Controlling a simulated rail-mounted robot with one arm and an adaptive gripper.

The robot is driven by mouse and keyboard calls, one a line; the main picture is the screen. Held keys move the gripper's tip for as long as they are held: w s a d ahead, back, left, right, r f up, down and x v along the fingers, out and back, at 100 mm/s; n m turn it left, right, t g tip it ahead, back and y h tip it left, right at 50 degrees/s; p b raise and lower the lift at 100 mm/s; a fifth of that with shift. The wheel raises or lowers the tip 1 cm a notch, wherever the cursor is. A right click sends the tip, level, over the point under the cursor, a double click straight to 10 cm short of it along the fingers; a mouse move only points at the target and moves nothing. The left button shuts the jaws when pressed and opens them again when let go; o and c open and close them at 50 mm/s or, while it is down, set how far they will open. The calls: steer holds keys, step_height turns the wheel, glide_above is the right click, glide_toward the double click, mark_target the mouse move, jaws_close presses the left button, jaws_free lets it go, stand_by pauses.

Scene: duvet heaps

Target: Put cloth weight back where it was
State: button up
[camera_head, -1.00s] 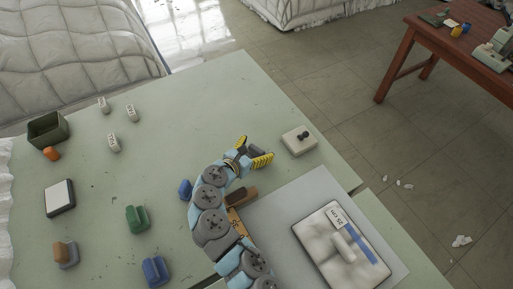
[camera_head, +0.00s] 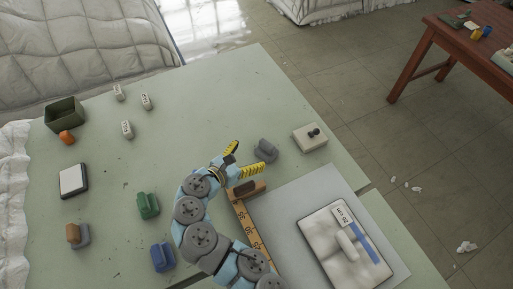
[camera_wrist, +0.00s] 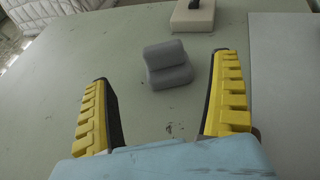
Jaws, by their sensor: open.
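A grey two-lobed block (camera_head: 265,150), which looks like a cloth weight, stands on the pale green table. It lies just left of a cream block with a dark knob (camera_head: 310,137). My gripper (camera_head: 246,159) is open, with its yellow fingers spread and empty. In the wrist view the grey block (camera_wrist: 168,66) stands upright beyond the fingertips (camera_wrist: 165,72), roughly centred between them and apart from both. Similar blocks stand at the left: a green one (camera_head: 148,205), a blue one (camera_head: 162,257) and a brown and grey one (camera_head: 77,236).
A ruler (camera_head: 250,228) and a brown-topped block (camera_head: 249,188) lie beside my arm. A dark green box (camera_head: 65,114) stands far left. The table's middle back is clear.

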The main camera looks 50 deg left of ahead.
steer(key=shift+v, duration=1.05)
